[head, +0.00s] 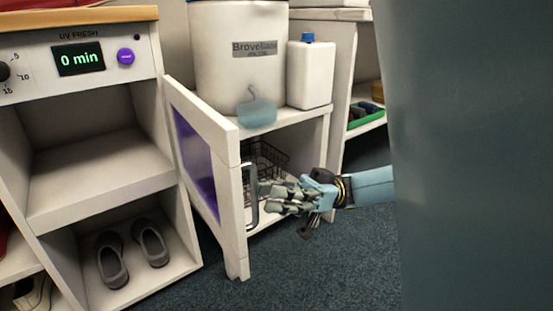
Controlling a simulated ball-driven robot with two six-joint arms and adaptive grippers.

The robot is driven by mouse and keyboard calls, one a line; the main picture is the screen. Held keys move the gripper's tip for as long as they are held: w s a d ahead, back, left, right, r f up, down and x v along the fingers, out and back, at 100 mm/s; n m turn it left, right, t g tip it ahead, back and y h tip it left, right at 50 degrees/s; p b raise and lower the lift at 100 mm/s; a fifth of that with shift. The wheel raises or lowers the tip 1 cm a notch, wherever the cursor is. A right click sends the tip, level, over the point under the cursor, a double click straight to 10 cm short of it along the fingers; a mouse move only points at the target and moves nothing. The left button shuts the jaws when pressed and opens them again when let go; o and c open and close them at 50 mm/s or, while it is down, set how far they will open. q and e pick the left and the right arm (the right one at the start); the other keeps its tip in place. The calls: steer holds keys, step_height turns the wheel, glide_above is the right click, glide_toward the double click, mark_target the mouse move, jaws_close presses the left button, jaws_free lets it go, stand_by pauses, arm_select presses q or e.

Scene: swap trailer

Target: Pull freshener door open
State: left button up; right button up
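The freshener door (205,160) is a white-framed door with a purple panel, standing partly open and swung out from its cabinet. A grey vertical bar handle (251,196) is on its face toward the right. My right gripper (268,197) comes in from the right with its grey fingers at the handle. The fingertips overlap or lie very close to the handle; I cannot tell whether they close on it. The UV Fresh panel (80,58) to the left shows "0 min" in green beside a purple button (126,56). My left gripper is not in view.
A large white Brovelland container (235,50), a white bottle with a blue cap (310,75) and a translucent blue item (256,112) are on the cabinet top. A wire basket (265,160) is inside. Grey shoes (112,262) stand in the left compartment. Carpet (330,265) is clear below.

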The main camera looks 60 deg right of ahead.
steer(key=v, duration=0.7)
steer(key=shift+d, duration=0.25)
steer(key=shift+f, duration=0.1)
steer(key=shift+s, duration=0.1)
